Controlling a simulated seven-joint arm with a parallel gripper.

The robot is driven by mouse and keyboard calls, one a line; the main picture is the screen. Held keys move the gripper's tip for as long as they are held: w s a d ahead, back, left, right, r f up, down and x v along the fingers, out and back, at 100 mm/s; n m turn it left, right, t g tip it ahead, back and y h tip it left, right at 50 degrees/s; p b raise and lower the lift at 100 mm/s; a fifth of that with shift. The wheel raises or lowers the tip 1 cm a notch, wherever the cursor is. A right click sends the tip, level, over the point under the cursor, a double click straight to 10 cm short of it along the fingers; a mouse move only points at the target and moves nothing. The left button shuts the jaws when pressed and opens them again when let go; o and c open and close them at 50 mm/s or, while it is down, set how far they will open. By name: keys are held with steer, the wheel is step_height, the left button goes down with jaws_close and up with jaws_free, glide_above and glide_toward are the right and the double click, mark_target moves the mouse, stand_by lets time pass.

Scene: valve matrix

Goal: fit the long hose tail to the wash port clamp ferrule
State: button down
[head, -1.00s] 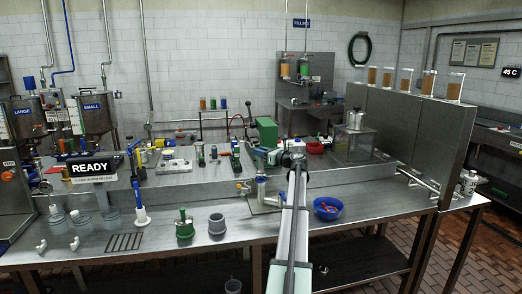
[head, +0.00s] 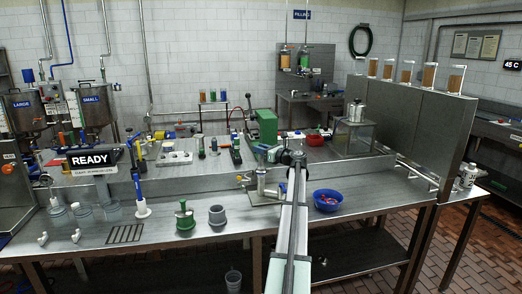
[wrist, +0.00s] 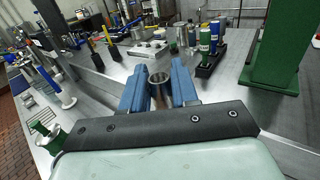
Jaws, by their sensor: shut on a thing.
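My gripper (wrist: 159,92) shows in the wrist view with two blue fingers shut on a short, hollow metal tube, which looks like the hose tail (wrist: 158,78). Its open round end faces up between the fingertips. In the head view my arm reaches from the bottom middle toward the raised bench, and its own links hide the fingers and the held part. A small metal stand (head: 262,181) with a pale upright cylinder and a yellow-handled fitting stands just left of my arm. I cannot tell which fitting is the wash port clamp ferrule.
A green press (head: 264,126) and a black rack of bottles (wrist: 207,62) stand beyond my gripper. A blue bowl (head: 327,201) sits right of my arm. A grey cup (head: 217,219) and green-topped part (head: 185,217) stand left. The front bench right of the bowl is clear.

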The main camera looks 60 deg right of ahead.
steer(key=c, duration=0.8)
jaws_free()
